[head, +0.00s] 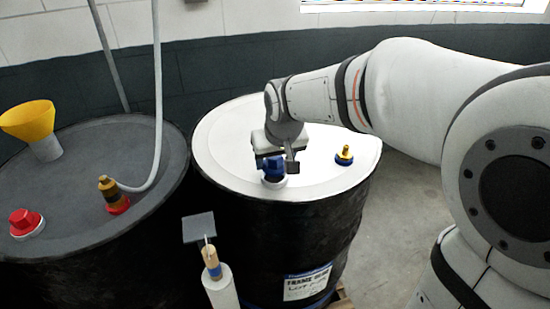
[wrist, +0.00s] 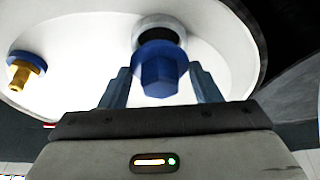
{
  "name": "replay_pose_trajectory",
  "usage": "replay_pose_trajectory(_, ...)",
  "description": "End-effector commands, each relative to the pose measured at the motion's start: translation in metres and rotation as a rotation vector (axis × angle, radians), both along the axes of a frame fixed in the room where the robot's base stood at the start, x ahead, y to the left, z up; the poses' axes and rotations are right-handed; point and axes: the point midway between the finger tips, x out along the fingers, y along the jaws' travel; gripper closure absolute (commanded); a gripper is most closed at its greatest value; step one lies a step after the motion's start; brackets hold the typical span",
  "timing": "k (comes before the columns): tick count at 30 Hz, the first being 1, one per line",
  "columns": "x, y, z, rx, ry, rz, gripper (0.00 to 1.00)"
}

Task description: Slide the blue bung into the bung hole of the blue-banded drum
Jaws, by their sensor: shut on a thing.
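The blue bung (head: 271,168) is held between the fingers of my gripper (head: 276,164), just over the white-rimmed bung hole (head: 275,183) of the white-topped drum (head: 225,150). In the wrist view my gripper (wrist: 160,88) is shut on the bung (wrist: 160,72), one finger on each side. The white ring of the hole (wrist: 166,20) and part of its dark opening show beyond the bung. The bung overlaps the near side of the opening; I cannot tell whether it touches the rim. A blue band shows low on this drum, by its label.
A brass fitting on a blue base (head: 344,155) stands on the same lid, right of the hole. A grey-topped drum (head: 80,160) at left carries a yellow funnel (head: 30,122), a red cap (head: 25,222) and a hosed fitting (head: 110,192). A post (head: 218,285) stands in front.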

Motion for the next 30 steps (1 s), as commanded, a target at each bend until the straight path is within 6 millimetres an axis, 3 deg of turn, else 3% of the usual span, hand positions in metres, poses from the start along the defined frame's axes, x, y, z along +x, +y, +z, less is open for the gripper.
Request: replay_pose_trajectory(30,0.000,0.001,-0.025,0.000,0.000,0.001,0.65)
